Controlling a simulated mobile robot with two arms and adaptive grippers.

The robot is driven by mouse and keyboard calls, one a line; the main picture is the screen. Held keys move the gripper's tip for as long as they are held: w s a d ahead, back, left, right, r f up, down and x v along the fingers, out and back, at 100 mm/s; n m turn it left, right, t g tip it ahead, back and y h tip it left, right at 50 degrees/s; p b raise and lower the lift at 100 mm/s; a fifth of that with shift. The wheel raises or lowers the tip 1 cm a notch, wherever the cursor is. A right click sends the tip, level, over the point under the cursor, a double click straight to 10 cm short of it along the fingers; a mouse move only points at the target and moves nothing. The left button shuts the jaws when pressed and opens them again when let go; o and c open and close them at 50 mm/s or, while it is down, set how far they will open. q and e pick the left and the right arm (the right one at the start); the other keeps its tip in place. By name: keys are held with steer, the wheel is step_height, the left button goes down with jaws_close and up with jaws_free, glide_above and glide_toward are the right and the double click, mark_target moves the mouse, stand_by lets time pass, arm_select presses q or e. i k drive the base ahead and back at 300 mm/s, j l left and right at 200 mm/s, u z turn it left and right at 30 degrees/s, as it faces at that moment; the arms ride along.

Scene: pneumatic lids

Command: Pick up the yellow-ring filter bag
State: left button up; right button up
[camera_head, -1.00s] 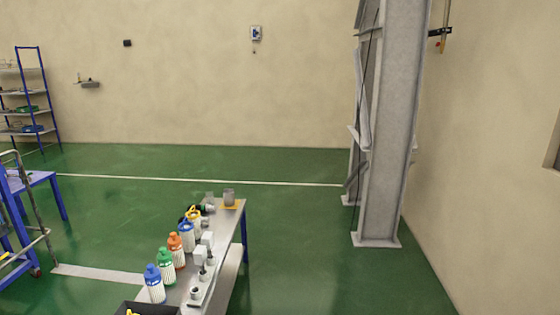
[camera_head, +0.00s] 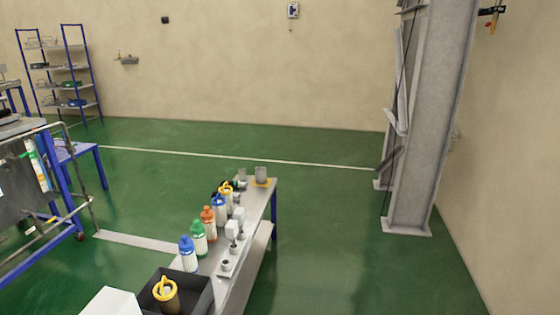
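An item with a yellow ring on top and a brownish body (camera_head: 167,301) stands in a dark open bin (camera_head: 203,296) at the bottom of the head view. Another item with a yellow ring (camera_head: 226,190) stands farther back on the narrow grey table (camera_head: 262,196), partly behind the bottles. I cannot tell from this distance which of them is a filter bag. Neither of my grippers shows in the view.
On the table stand a blue-capped bottle (camera_head: 188,255), a green-capped one (camera_head: 198,238), an orange-capped one (camera_head: 209,222) and small grey fittings (camera_head: 226,267). A white box (camera_head: 110,302) is left of the bin. A steel column (camera_head: 428,130) stands at right. Green floor right of the table is clear.

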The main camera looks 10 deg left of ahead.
mark_target(226, 191)
steer(key=i+l+u, duration=0.1)
steer(key=i+l, duration=0.25)
steer(key=i, duration=0.15)
steer(key=i+l+u, duration=0.15)
steer(key=i+l, duration=0.25)
steer(key=i, duration=0.05)
